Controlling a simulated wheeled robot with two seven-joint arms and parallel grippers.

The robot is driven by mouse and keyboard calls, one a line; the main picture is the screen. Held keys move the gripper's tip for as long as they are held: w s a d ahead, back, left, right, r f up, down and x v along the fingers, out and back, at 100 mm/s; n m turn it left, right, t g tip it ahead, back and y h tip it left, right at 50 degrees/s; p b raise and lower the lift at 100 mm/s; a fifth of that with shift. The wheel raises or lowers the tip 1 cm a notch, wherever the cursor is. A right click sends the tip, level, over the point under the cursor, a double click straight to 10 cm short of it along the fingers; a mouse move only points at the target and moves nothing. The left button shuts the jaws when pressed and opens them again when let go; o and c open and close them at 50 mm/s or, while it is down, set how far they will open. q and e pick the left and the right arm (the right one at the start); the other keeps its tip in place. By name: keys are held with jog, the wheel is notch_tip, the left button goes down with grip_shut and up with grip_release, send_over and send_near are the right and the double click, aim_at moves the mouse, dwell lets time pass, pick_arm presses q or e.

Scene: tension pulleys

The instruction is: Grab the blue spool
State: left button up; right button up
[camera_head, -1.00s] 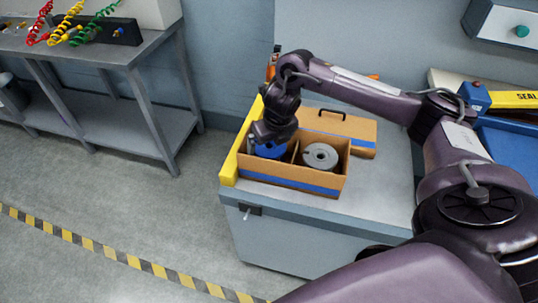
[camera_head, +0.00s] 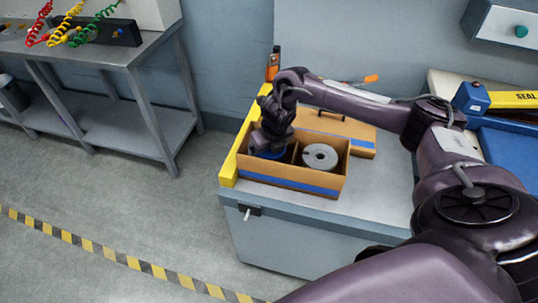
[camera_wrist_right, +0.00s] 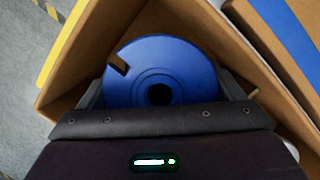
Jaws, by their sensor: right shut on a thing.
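The blue spool (camera_wrist_right: 160,65) sits in the left compartment of an open cardboard box (camera_head: 290,178) with a blue stripe. In the right wrist view its flange with a dark centre hole and a slot faces me. My right gripper (camera_head: 268,150) reaches down into that compartment and is shut on the blue spool; its fingertips are mostly hidden. In the head view only a bit of the blue spool (camera_head: 270,154) shows under the gripper. A grey spool (camera_head: 320,157) lies in the right compartment. My left gripper is not in view.
The box stands on a grey cabinet top (camera_head: 375,195), with a yellow strip (camera_head: 229,170) close along its left side. A closed carton (camera_head: 345,128) lies behind it. A sealer (camera_head: 510,98) is at right. A metal bench (camera_head: 120,60) stands at left.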

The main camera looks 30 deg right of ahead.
jog(key=shift+w+r, duration=0.15)
jog(key=shift+r, duration=0.05)
